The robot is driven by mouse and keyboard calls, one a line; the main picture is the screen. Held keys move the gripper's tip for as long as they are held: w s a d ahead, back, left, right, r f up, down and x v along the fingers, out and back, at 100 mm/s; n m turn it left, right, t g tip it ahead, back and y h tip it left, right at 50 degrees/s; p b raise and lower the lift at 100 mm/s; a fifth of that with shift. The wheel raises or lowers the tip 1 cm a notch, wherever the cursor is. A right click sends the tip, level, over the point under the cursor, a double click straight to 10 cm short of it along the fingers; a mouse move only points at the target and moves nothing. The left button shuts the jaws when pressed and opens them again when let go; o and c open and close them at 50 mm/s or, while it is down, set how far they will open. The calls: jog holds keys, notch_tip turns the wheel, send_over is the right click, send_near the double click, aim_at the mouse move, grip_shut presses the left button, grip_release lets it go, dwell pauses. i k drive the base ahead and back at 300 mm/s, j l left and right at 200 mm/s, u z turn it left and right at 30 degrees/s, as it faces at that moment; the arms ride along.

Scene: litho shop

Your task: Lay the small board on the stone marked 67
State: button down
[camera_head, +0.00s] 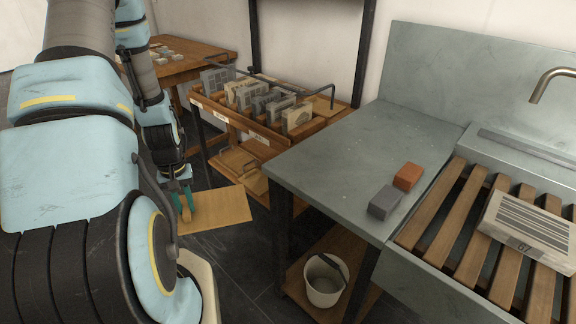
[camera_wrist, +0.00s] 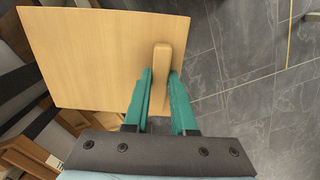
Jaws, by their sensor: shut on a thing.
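The small board (camera_head: 216,209) is a flat light-wood panel with a raised wooden grip bar. My gripper (camera_head: 185,207) is shut on that bar and holds the board in the air above the dark floor, left of the sink unit. In the wrist view the board (camera_wrist: 95,60) fills the upper left, and the green fingers (camera_wrist: 161,95) close on both sides of the bar. The stone marked 67 (camera_head: 533,222) is a pale slab with dark printed lines on top. It lies on the wooden slats of the sink at the far right, well apart from the board.
A grey block (camera_head: 384,203) and an orange block (camera_head: 407,176) sit on the grey counter (camera_head: 340,145) near the slats (camera_head: 450,212). A wooden cart (camera_head: 262,142) holds several upright slabs. A white bucket (camera_head: 324,283) stands on the shelf below the counter. A tap (camera_head: 552,82) overhangs the sink.

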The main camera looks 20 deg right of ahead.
aim_at(532, 222)
jog(key=k+l+z, duration=0.2)
jog(key=k+l, duration=0.85)
jog(key=k, duration=0.1)
